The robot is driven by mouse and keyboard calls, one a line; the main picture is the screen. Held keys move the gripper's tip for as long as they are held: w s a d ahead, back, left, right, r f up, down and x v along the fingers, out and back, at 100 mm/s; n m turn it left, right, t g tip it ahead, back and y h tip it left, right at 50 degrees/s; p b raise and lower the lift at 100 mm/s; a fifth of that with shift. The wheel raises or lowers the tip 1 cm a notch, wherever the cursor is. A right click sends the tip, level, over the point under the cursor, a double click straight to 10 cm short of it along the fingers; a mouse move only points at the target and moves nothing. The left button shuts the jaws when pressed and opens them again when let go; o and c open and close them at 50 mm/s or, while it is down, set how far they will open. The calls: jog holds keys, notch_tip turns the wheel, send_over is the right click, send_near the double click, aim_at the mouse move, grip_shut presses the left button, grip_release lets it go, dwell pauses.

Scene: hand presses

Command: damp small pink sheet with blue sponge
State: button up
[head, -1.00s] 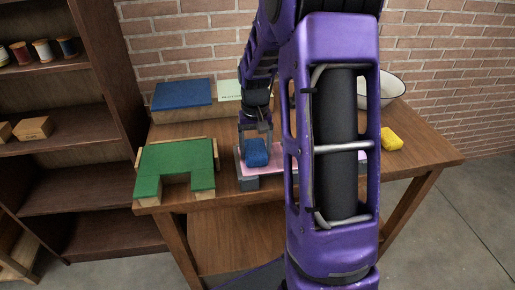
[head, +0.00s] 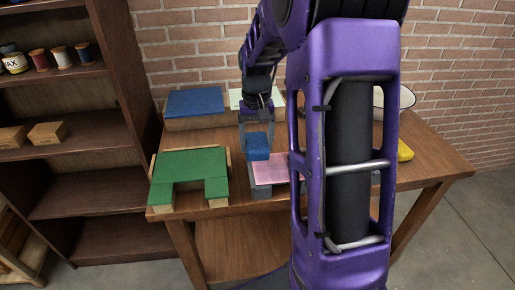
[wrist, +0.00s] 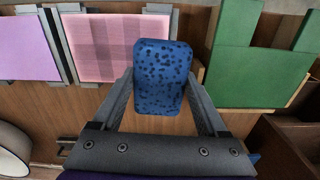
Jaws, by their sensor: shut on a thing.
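The blue sponge (head: 257,148) is between the fingers of my gripper (head: 257,134), which is shut on it. In the wrist view the sponge (wrist: 161,62) is dark-speckled and covers the right edge of a pink sheet (wrist: 105,48). That sheet has darker pink squares and bands; I cannot tell whether they are damp or shadow. The pink sheet (head: 272,171) lies on a grey holder (head: 261,193) in the head view. The sponge appears raised above the sheet's back left corner. My arm hides the sheet's right side in the head view.
A lilac sheet (wrist: 26,48) shows in the wrist view. A yellow sponge (head: 405,151) and white bowl (head: 405,97) are at right.

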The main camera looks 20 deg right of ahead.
jog(key=shift+r, duration=0.95)
jog(key=shift+s, duration=0.15)
